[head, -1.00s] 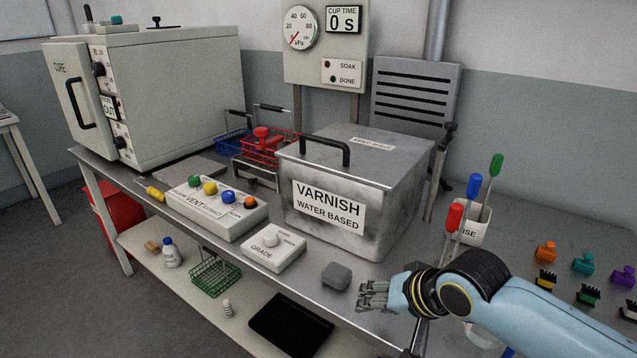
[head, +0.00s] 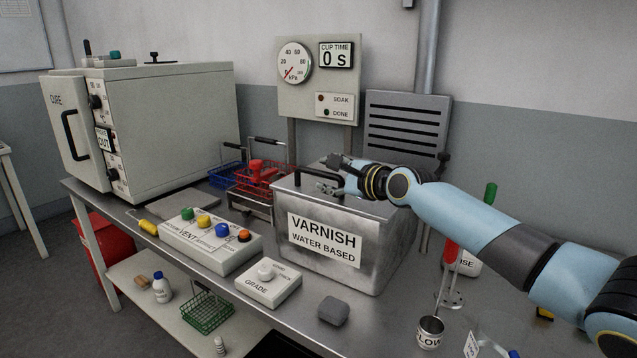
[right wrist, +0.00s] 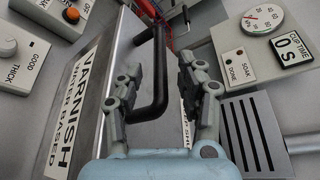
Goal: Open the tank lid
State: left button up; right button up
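The grey metal tank (head: 380,255) labelled "VARNISH WATER BASED" stands on the bench, its flat lid (head: 366,214) down on it. The lid has a black bar handle (head: 300,180), also seen in the right wrist view (right wrist: 160,75). My right gripper (head: 333,175) is over the lid at the handle's right end. In the right wrist view its open fingers (right wrist: 160,64) stand on either side of the handle, with gaps visible; I cannot tell whether either touches it. My left gripper is not in view.
A vent box with coloured buttons (head: 210,240) and a grade box (head: 268,284) sit in front of the tank. Red (head: 262,178) and blue wire baskets stand behind its left side. The cure oven (head: 170,110) is at left, a gauge panel (head: 318,80) behind. Cups stand at front right.

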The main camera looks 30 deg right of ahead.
jog(key=shift+b+x, duration=0.55)
jog(key=shift+x, duration=1.4)
grip_shut()
